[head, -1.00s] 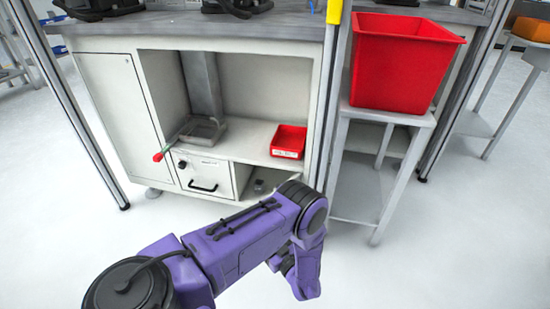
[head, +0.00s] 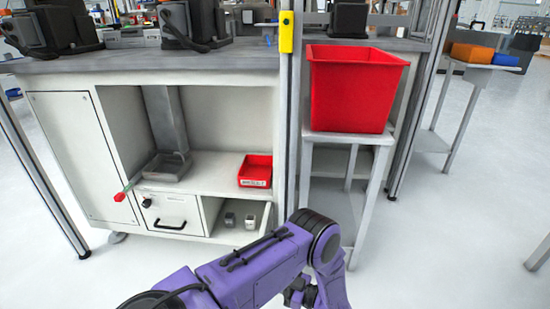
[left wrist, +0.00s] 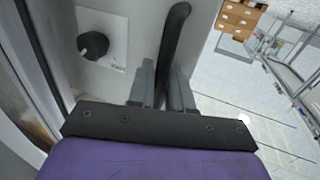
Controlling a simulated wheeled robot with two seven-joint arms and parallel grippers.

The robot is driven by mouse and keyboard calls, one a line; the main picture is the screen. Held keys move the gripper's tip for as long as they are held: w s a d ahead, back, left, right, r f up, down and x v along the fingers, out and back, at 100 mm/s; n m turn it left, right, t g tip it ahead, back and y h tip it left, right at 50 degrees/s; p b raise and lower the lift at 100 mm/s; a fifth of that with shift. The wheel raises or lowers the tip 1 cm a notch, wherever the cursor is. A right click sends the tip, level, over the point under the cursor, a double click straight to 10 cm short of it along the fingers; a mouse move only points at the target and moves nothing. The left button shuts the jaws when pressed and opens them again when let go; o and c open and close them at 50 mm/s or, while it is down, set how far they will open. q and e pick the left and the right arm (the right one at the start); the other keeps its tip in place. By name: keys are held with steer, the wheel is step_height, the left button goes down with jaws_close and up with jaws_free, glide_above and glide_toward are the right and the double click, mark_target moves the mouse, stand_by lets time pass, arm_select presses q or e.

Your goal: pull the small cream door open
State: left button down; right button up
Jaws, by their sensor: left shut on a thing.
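In the left wrist view, my left gripper (left wrist: 176,88) has its two grey fingers on either side of a dark bar handle (left wrist: 174,50) and is shut on it. The handle is on a pale panel, the small cream door (left wrist: 138,22), with a black round knob (left wrist: 93,45) to the left. In the head view, a small cream front (head: 185,207) with a black handle (head: 170,225) shows low in the workbench, with no gripper on it; I cannot tell if it is the same door. My purple arm crosses the bottom there; its fingertips are hidden.
In the head view, a red tray (head: 255,171) sits on the cabinet shelf. Two small items stand in the open compartment below it. A red bin (head: 350,90) stands on a grey stand at right. Metal posts flank the bench. Pale floor is clear at lower left and right.

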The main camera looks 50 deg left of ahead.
arm_select(q)
steer(key=c, duration=1.2)
jaws_free()
steer(key=v, duration=1)
steer(key=shift+w+d, duration=0.15)
steer(key=shift+d, duration=0.15)
